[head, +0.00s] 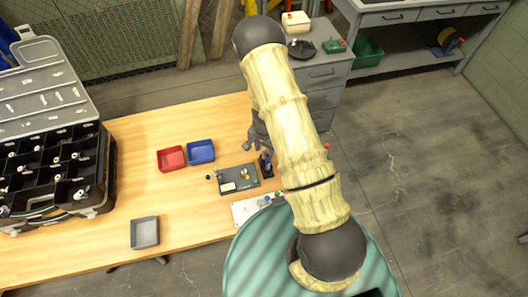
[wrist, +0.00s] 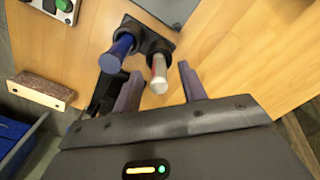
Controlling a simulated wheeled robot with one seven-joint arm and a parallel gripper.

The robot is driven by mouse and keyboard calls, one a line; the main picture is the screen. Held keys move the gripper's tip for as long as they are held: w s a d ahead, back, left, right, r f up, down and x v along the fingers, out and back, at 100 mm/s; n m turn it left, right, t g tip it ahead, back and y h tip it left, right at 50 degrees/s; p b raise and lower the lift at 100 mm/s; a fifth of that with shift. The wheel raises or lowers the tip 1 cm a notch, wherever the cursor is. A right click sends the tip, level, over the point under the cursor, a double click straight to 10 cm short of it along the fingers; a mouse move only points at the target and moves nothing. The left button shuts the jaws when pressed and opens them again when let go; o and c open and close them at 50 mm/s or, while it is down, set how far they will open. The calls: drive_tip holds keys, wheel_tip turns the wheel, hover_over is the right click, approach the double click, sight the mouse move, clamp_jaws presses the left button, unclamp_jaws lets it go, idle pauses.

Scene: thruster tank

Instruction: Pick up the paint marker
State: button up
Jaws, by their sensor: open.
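A slim white-and-red marker-like item (wrist: 158,72), likely the paint marker, stands in a black holder (wrist: 153,42) in the wrist view. A blue-handled item (wrist: 118,50) stands beside it in the same holder. My gripper (wrist: 160,78) is open, with one finger on each side of the white-and-red item's near end; I cannot tell whether they touch it. In the head view my gripper (head: 254,142) is over the table beside the holder (head: 267,166), partly hidden by my arm.
On the wooden table (head: 120,235) are a red bin (head: 171,158), a blue bin (head: 201,151), a grey bin (head: 145,232) and a dark board (head: 232,181). A large black organizer case (head: 95,190) stands at the left. A brown-edged block (wrist: 42,90) lies left in the wrist view.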

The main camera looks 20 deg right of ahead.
drive_tip(key=shift+f, duration=0.75)
clamp_jaws()
